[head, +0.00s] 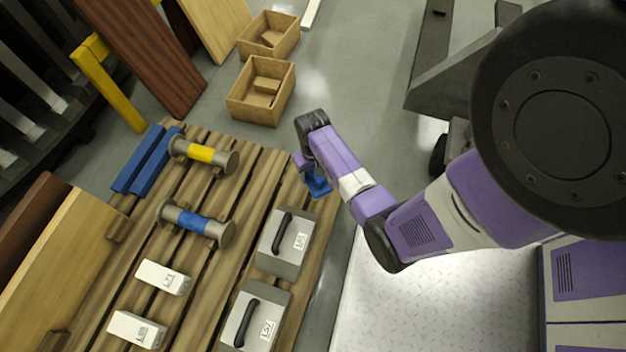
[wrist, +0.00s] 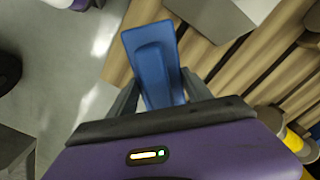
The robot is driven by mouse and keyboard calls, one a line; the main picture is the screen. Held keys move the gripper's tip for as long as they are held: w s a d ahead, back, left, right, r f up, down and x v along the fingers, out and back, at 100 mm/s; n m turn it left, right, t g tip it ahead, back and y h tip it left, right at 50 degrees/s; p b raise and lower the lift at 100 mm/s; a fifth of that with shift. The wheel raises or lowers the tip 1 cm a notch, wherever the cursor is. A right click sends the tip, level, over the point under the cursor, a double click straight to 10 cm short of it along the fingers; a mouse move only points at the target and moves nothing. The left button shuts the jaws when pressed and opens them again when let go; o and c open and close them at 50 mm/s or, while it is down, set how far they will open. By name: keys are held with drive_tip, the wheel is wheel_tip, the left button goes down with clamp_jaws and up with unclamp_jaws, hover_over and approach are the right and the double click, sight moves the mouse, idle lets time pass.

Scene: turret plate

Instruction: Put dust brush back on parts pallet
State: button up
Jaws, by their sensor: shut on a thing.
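The blue dust brush (head: 319,187) is held in my gripper (head: 311,176), near the far right edge of the slatted wooden parts pallet (head: 262,182). In the wrist view, the blue brush (wrist: 154,62) sits between the two dark fingers, which are shut on it. Behind it there are pallet slats (wrist: 205,58) to the right and grey floor to the left. The brush appears to be above the pallet's edge; I cannot tell its exact height. My gripper partly hides the brush in the head view.
The pallet carries two grey cases (head: 284,258) (head: 240,325), white boxes (head: 160,277), yellow-banded (head: 201,154) and blue-banded (head: 193,222) spools, and blue bars (head: 152,165). Bare slats lie between the far grey case and the yellow-banded spool. Wooden bins (head: 260,92) stand beyond.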

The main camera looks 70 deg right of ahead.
sight(313, 181)
drive_tip(key=shift+f+b, duration=1.25)
drive_tip(key=shift+f, duration=1.6)
drive_tip(key=shift+f, duration=0.15)
drive_tip(key=o, duration=1.3)
